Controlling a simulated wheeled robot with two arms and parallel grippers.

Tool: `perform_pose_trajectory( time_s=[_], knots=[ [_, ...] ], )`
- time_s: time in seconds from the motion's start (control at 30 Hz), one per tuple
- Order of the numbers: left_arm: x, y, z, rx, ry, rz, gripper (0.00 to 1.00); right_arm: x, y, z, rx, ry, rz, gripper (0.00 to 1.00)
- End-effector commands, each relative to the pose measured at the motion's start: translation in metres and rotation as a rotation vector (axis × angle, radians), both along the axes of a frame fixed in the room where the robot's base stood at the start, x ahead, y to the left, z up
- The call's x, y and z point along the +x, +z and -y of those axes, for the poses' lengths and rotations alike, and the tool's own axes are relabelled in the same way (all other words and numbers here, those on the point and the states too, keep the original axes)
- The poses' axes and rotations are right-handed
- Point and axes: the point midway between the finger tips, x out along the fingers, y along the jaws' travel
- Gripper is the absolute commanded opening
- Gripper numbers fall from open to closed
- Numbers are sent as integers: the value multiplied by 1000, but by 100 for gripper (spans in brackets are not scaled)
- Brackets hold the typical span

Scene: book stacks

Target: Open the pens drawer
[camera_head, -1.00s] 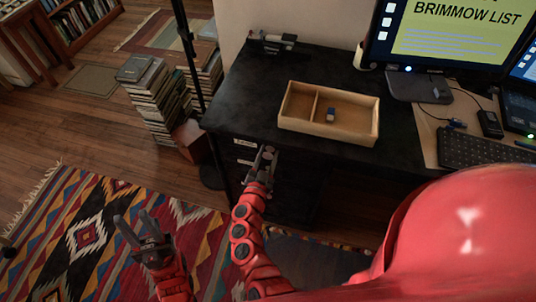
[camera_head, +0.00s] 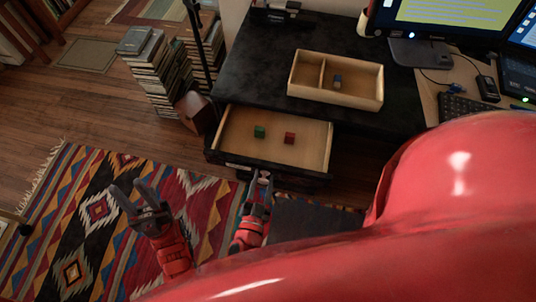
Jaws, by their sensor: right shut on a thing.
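The top drawer (camera_head: 231,139) of the black desk stands pulled out, its light wooden inside in view. A green cube (camera_head: 259,131) and a red cube (camera_head: 289,138) lie in it. I cannot read the label on its front. My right gripper (camera_head: 261,177) is at the lower edge of the drawer front, shut on the drawer's handle, which is mostly hidden. My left gripper (camera_head: 127,187) is open and empty over the patterned rug, left of the drawer and apart from it.
A wooden two-part tray (camera_head: 345,97) with a small blue block (camera_head: 337,83) sits on the desk (camera_head: 254,75). A monitor and keyboard stand at the right. Book stacks (camera_head: 156,90) and a black pole are left of the desk. The rug's left part is clear.

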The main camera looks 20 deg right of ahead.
Motion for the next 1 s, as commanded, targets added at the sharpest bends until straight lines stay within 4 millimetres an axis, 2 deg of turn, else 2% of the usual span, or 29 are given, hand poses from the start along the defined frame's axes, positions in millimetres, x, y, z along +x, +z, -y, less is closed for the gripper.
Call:
perform_pose_trajectory(
  time_s=[0.03, 0.2, 0.43, 0.7, 1.0],
  knots=[
    [0, 4, 0, 0, 0, 0, 40, -12, 0, -8, 1, 2, -5, 0],
    [0, 7, 0, 0, 0, 0, 40, -42, 0, -30, 0, 3, -2, 0],
    [0, 9, 0, 0, 0, 0, 40, -70, 1, -48, 0, -1, 1, 0],
    [0, 10, 0, 0, 0, 0, 40, -83, 0, -57, 0, 1, 0, 0],
    [0, 9, 0, 0, 0, 0, 40, -84, 0, -57, -1, 0, 1, 0]
  ],
)
